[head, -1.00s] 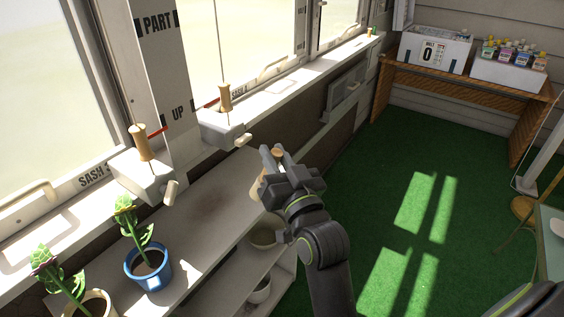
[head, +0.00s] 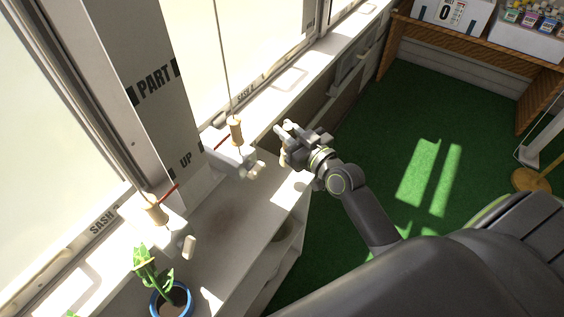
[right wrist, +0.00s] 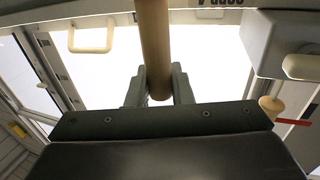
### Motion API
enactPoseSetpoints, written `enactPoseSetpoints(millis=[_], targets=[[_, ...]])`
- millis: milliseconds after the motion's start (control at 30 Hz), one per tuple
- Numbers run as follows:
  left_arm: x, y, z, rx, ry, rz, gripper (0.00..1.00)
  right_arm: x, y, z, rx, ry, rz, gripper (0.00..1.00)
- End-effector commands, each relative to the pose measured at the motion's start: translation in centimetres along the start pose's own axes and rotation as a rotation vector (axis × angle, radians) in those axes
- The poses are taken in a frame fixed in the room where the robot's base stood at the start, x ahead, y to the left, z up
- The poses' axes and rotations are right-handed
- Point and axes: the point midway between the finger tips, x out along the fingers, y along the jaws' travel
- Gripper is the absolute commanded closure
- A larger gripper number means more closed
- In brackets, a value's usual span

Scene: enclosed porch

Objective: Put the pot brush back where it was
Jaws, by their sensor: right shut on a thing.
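My right gripper (head: 288,138) is raised over the front of the shelf, just right of the second sash block. In the right wrist view, it is shut on a round, light wooden handle (right wrist: 153,45), which looks like that of the pot brush. The handle runs up between the two fingers and out of the top of the picture. The brush's bristle end is not visible, and the brush is hard to make out in the head view. My left gripper is not in view.
Two pale sash blocks with wooden spools (head: 235,132) and pegs stand along the window sill. A blue pot (head: 170,302) with a green plant stands on the shelf (head: 232,215). Green floor (head: 390,150) lies open to the right. A wooden bench (head: 470,40) holds boxes at the back.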

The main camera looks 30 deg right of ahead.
Motion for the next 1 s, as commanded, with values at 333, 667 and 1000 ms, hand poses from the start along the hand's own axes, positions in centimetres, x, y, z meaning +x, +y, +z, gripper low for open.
enactPoseSetpoints(millis=[333, 667, 1000], targets=[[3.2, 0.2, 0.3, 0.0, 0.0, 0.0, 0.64, 0.0, 0.0, 5.4, 0.0, 0.001, 0.001, 1.0], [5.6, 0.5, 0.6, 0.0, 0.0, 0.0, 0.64, 0.0, 0.0, 9.0, 0.002, 0.0, 0.001, 1.0], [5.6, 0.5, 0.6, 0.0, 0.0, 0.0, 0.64, 0.0, 0.0, 9.1, 0.0, 0.001, 0.001, 1.0]])
